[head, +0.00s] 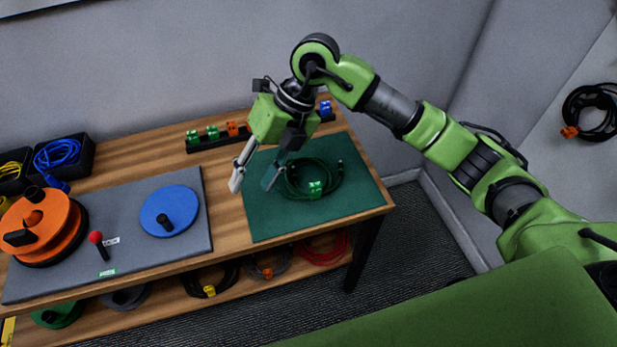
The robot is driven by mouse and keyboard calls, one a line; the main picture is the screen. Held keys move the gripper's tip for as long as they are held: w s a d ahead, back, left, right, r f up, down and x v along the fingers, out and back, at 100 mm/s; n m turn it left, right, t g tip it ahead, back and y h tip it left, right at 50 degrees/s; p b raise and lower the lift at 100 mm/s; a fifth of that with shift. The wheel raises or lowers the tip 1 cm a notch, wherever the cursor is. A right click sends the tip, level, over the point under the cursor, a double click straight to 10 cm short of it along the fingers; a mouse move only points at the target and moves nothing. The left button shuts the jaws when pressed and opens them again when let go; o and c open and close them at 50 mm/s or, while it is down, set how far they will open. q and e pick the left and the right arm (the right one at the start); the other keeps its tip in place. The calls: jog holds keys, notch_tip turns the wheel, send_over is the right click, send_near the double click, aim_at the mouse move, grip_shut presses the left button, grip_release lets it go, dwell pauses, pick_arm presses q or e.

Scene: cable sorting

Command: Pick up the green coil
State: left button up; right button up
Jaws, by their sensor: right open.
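The green coil (336,187) lies flat on a dark green mat (268,223) at the right end of the wooden table. A bright green clip (315,188) sits on the coil's near side. My right gripper (254,183) is open and empty. It hangs over the mat's left edge, fingers pointing down, and its right finger overlaps the left side of the coil in the picture. I cannot tell whether that finger touches the coil. My left gripper is not in view.
A grey board (190,243) with a blue disc (170,211) and orange reel (40,225) lies left. A black rack (205,145) with coloured clips stands behind. Bins with blue cable (57,153) and yellow cable stand back left. More coils lie on the shelf below.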

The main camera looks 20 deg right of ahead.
aim_at(315, 183)
jog(key=w+d+m+t+h, duration=0.1)
jog(key=w+d+h, duration=0.15)
jog(key=d, duration=0.45)
jog(key=w+d+m+h, duration=0.1)
jog(key=w+d+h, duration=0.1)
jog(key=d+h, duration=0.3)
jog(key=shift+y, duration=0.75)
jog(key=f, duration=0.2)
jog(key=d+f, duration=0.1)
jog(key=f, duration=0.1)
jog(key=f+p, duration=0.1)
jog(key=f, duration=0.2)
jog(key=shift+s+d, duration=0.3)
notch_tip(315, 183, down, 5)
jog(key=shift+a+r+p, duration=0.1)
jog(key=shift+a+p, duration=0.05)
jog(key=shift+p, duration=0.7)
jog(key=shift+f, duration=0.55)
grip_shut()
